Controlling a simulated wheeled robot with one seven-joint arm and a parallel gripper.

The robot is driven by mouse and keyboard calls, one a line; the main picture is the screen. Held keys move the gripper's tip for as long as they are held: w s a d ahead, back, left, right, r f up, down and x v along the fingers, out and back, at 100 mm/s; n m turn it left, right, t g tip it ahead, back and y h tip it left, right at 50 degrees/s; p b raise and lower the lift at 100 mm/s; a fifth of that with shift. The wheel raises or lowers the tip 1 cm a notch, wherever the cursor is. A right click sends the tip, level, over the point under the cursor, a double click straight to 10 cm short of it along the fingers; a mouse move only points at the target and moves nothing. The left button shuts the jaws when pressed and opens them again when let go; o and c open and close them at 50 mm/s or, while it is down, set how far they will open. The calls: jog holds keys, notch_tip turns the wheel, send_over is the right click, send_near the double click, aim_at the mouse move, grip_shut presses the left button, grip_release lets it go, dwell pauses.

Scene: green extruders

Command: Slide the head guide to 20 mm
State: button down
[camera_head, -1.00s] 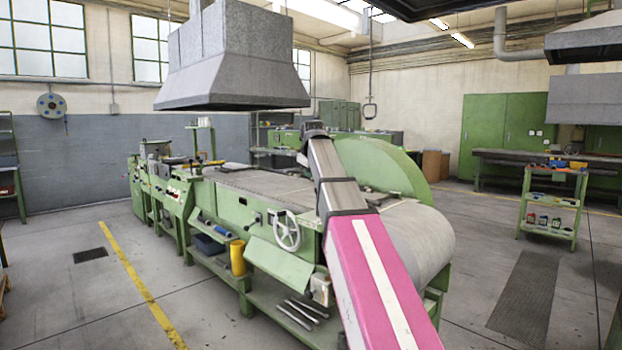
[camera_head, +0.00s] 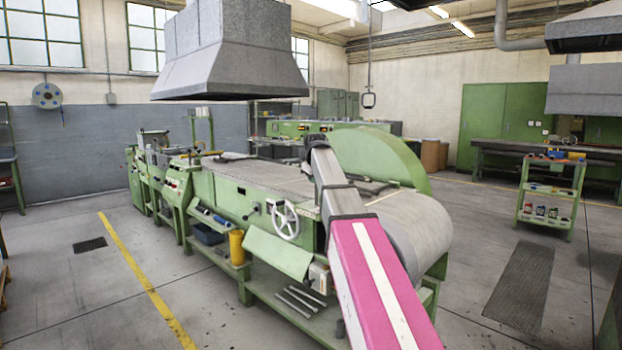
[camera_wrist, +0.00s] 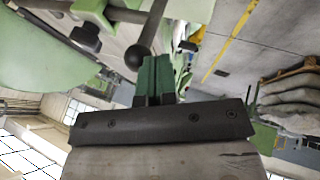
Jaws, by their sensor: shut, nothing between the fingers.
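The long green extruder machine (camera_head: 225,198) runs across the head view; I cannot tell which part of it is the head guide. My gripper (camera_wrist: 155,78) shows in the wrist view with its green fingers shut and empty. A lever with a black ball knob (camera_wrist: 137,57) appears just beside the fingertips; I cannot tell whether they touch. A grey rod with a dark knob (camera_wrist: 86,38) crosses the upper left of that view, by a green panel. In the head view my arm reaches over the machine's near end, and my fingers are not discernible there.
A handwheel (camera_head: 286,220) sticks out of the machine's front. A grey hood (camera_head: 230,60) hangs above. A yellow container (camera_head: 237,248) stands on the lower shelf. A green cart (camera_head: 551,195) stands at right. The floor left of the machine is open. Stacked sacks (camera_wrist: 292,100) show in the wrist view.

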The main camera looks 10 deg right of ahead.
jog(key=shift+w+d, duration=0.8)
jog(key=shift+d, duration=0.3)
